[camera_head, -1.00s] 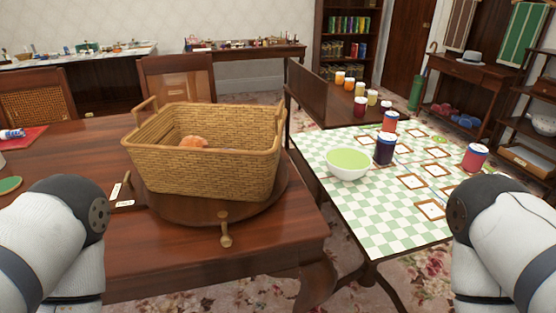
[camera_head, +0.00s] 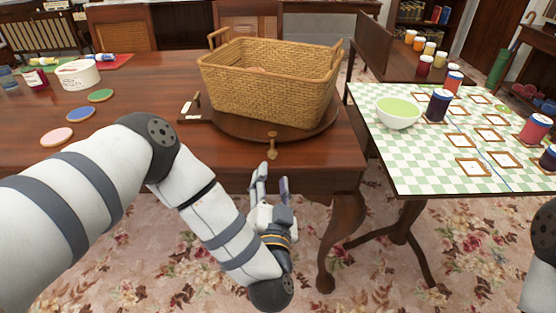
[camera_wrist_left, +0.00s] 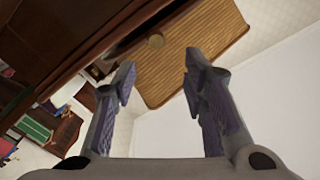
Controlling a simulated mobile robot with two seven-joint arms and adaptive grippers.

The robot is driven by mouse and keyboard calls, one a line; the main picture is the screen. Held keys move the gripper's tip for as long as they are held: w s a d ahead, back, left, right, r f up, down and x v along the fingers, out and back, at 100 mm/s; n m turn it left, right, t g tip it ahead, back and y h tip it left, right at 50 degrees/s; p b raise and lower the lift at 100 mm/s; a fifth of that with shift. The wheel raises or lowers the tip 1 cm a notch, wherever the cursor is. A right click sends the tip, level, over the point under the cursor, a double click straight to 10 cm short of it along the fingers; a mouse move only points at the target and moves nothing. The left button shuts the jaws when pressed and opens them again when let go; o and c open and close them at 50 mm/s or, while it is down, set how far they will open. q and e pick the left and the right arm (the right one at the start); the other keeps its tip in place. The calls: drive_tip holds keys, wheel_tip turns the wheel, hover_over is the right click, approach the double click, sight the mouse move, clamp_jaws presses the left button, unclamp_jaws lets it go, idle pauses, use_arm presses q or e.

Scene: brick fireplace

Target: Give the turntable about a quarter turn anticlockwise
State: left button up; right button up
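The round wooden turntable (camera_head: 232,121) lies on the dark wooden table, and a large wicker basket (camera_head: 268,88) stands on it. A brass knobbed handle (camera_head: 272,147) sticks out from the turntable's near edge. My left gripper (camera_head: 271,184) is open and empty, just below and in front of that handle, fingers pointing up. My right gripper is not in view.
A small block with white labels (camera_head: 187,112) lies left of the turntable. Coloured discs (camera_head: 80,114) and a white tub (camera_head: 77,74) are further left. A green-checked table (camera_head: 420,165) with a bowl (camera_head: 398,112) and jars stands at right.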

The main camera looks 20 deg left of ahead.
sight(273, 156)
use_arm(q)
drive_tip(key=x, duration=0.7)
drive_tip(key=b+x, duration=0.1)
drive_tip(key=x, duration=0.3)
drive_tip(key=shift+f, duration=0.4)
clamp_jaws()
